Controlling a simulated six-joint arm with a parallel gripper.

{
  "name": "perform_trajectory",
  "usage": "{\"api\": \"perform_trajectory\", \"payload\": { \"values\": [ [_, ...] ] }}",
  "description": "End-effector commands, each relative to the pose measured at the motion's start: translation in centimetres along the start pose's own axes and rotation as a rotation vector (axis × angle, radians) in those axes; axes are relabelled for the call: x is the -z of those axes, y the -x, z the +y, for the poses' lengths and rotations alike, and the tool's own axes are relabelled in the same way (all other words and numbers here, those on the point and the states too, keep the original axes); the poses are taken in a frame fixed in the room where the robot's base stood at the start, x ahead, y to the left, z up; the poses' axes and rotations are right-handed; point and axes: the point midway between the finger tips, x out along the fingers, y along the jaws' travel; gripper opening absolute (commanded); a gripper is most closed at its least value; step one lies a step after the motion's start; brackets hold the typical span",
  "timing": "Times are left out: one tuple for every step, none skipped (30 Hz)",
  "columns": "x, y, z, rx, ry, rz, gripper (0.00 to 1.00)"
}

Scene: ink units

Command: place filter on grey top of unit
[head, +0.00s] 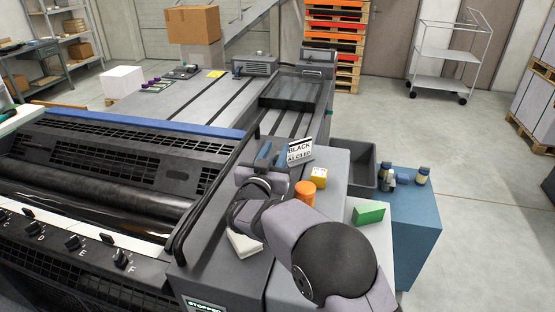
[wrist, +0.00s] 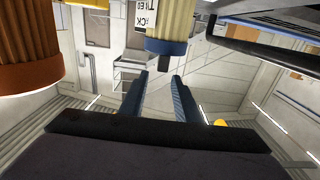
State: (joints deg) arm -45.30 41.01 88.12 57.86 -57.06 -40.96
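My gripper (head: 268,153) is above the narrow grey units beside the press. In the wrist view its two blue fingers (wrist: 159,74) are apart with nothing between them. That view appears upside down. It shows a pleated yellow filter with a blue cap (wrist: 166,44) just beyond the fingertips, and a pleated filter with an orange cap (wrist: 28,75) nearer at the left. The orange cap (head: 305,191) shows right of my gripper in the head view. I cannot clearly tell the blue cap from my blue fingers there. A light grey unit top (head: 337,160) lies to the right.
A "BLACK" sign (head: 300,151) stands just beyond my gripper, with a small yellow box (head: 319,178) nearby. A green box (head: 369,213), several small bottles (head: 422,176) and a dark bin (head: 363,170) are right. A black rail (head: 200,205) runs left.

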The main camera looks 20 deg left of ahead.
Motion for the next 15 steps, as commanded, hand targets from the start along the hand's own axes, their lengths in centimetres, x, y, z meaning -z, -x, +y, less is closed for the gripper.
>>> {"api": "perform_trajectory", "payload": {
  "values": [
    [0.7,0.0,0.0,-0.001,-0.003,0.000,0.29],
    [1.1,0.0,0.1,-0.001,-0.002,0.000,0.29],
    [1.7,0.0,0.0,-0.001,-0.001,0.000,0.29],
    [2.1,0.0,0.0,0.000,-0.002,-0.001,0.29],
    [2.5,0.0,0.0,-0.001,-0.002,-0.002,0.29],
    [2.9,-0.1,0.0,-0.001,0.000,-0.002,0.29],
    [3.2,-0.1,0.0,-0.001,0.000,-0.001,0.29],
    [3.4,-0.1,0.0,-0.001,0.000,-0.001,0.29],
    [3.7,-0.1,0.0,-0.001,0.001,-0.002,0.29],
    [3.8,-0.1,0.0,-0.001,0.001,-0.002,0.29],
    [3.9,-0.1,0.0,-0.001,0.001,-0.003,0.29],
    [4.0,-0.1,0.0,0.000,0.001,-0.004,0.29],
    [4.1,-0.1,0.0,0.000,0.001,-0.004,0.29],
    [4.1,-0.1,0.0,0.000,0.002,-0.004,0.29],
    [4.1,-0.1,0.0,0.000,0.002,-0.004,0.29]
  ]
}}
